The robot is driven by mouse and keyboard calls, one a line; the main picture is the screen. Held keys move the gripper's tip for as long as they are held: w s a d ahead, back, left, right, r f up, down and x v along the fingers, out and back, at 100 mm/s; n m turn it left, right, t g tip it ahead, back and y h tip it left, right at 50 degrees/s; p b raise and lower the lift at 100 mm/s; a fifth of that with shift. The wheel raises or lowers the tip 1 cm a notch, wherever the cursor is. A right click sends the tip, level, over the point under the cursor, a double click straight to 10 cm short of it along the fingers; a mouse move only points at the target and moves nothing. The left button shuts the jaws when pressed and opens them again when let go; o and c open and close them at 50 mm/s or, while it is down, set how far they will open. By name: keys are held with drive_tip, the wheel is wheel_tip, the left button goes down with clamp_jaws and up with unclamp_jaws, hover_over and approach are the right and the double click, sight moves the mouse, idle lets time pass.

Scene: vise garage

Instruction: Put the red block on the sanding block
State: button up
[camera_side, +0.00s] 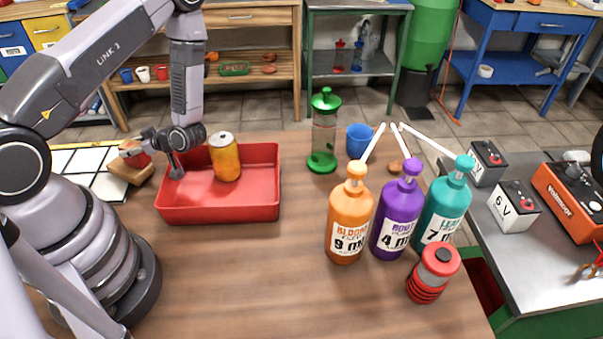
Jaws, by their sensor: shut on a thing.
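The red block (138,159) is at the left, partly hidden by my gripper (152,160). My gripper is shut on it. The tan-brown sanding block (128,174) lies just below the red block, left of the red tray. The red block appears directly over the sanding block. I cannot tell whether they touch or a small gap is between them.
A red tray (218,213) beside my gripper holds a yellow-orange can (225,160). A white gridded panel (85,160) lies behind the sanding block. A green-lidded jar (323,140), blue cup (359,140) and several pump bottles (348,225) stand right.

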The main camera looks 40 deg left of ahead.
drive_tip(key=shift+f, duration=0.1)
drive_tip(key=o, duration=1.2)
drive_tip(key=shift+c, duration=0.2)
